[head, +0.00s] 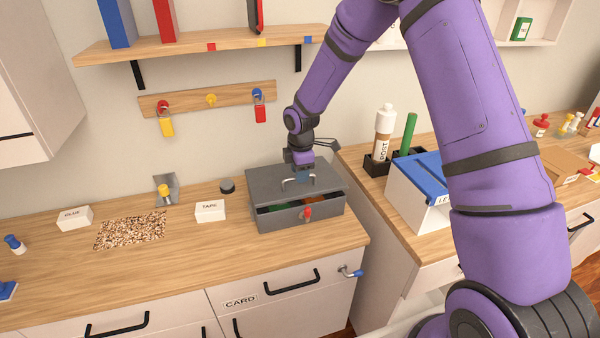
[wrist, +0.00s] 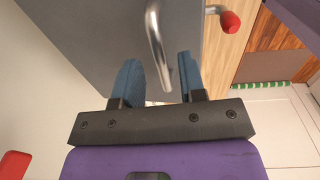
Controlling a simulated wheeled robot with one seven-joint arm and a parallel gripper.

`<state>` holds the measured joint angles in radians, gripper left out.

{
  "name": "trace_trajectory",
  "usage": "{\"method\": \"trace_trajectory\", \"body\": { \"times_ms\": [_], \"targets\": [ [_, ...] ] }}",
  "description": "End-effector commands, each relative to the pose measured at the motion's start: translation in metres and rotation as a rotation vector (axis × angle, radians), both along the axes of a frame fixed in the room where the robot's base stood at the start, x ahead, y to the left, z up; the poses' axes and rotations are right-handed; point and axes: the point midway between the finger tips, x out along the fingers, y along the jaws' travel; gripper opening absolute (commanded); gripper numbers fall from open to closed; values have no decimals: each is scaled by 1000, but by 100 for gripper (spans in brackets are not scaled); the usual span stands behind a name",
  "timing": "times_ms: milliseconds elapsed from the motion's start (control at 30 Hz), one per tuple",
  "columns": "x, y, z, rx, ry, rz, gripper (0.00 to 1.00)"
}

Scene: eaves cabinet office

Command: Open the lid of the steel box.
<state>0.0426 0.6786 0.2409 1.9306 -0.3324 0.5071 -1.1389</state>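The grey steel box (head: 274,220) stands on the wooden counter near its right end. Its lid (head: 264,180) is partly raised at the front, and a dark gap shows orange and green contents. A silver bar handle (head: 298,181) is on the lid; it also shows in the wrist view (wrist: 153,35). A red knob (head: 307,212) is on the box front. My gripper (head: 302,176) is over the lid at the handle. In the wrist view its blue fingers (wrist: 158,75) are apart, with the bar between them and gaps on both sides.
A white bin with a blue lid (head: 418,170) stands right. A key rail (head: 208,99) and a shelf (head: 200,45) are on the wall behind.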

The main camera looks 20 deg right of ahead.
Motion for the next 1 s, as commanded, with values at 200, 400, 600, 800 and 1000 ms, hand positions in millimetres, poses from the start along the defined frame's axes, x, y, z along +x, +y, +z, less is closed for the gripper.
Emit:
{"method": "trace_trajectory", "body": {
  "times_ms": [200,400,600,800,1000],
  "targets": [
    [0,0,-5,0,-1,-1,38],
    [0,0,-5,0,-1,-1,26],
    [1,0,-4,0,-1,0,0],
    [1,0,-4,0,-3,-1,0],
    [2,0,-3,1,-4,-1,0]
  ]
}}
